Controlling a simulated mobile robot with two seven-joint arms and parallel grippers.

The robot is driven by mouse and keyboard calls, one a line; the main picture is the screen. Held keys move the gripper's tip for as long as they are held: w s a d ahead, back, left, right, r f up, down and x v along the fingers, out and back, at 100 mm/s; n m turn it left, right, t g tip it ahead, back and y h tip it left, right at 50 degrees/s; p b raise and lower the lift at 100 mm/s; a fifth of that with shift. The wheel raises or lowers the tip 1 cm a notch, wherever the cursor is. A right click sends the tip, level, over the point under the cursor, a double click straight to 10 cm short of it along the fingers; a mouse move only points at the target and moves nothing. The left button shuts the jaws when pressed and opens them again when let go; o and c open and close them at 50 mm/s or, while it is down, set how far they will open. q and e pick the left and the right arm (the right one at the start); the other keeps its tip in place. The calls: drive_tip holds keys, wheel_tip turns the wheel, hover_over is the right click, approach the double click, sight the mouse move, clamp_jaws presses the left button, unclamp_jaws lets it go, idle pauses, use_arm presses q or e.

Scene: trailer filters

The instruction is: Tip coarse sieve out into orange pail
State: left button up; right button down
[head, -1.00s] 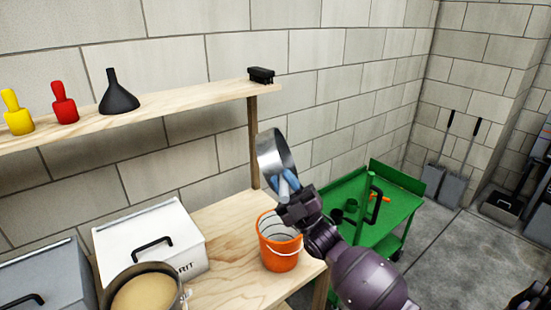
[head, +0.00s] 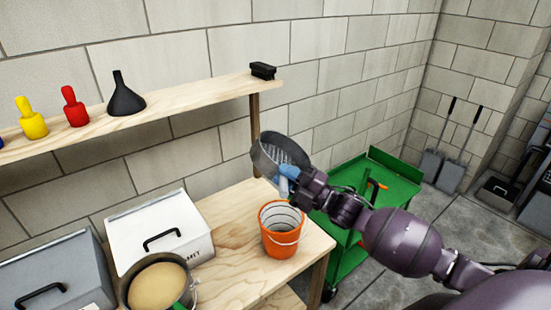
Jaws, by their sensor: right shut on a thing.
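The coarse sieve (head: 268,164) is a round metal sieve with a blue handle, in the head view above the orange pail. Its mesh shows and it is tilted. My right gripper (head: 290,180) is shut on the sieve's blue handle. No contents show in the part of the pail I see. My left gripper is not in view.
A white lidded box (head: 158,232), a grey lidded box (head: 55,280) and a pot of tan material (head: 155,287) stand left of the pail. A green cart (head: 395,190) stands right of the bench.

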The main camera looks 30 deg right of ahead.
drive_tip(key=shift+r+n+g+h, duration=0.3)
drive_tip(key=shift+n+g+h, duration=0.25)
drive_tip(key=shift+g, duration=0.4)
drive_tip(key=shift+r+n+g+h, duration=0.25)
drive_tip(key=shift+n+g+h, duration=0.25)
drive_tip(key=shift+g, duration=0.45)
drive_tip(key=shift+r+n+g+h, duration=0.15)
drive_tip(key=shift+n+g+h, duration=0.1)
drive_tip(key=shift+g+h, duration=0.25)
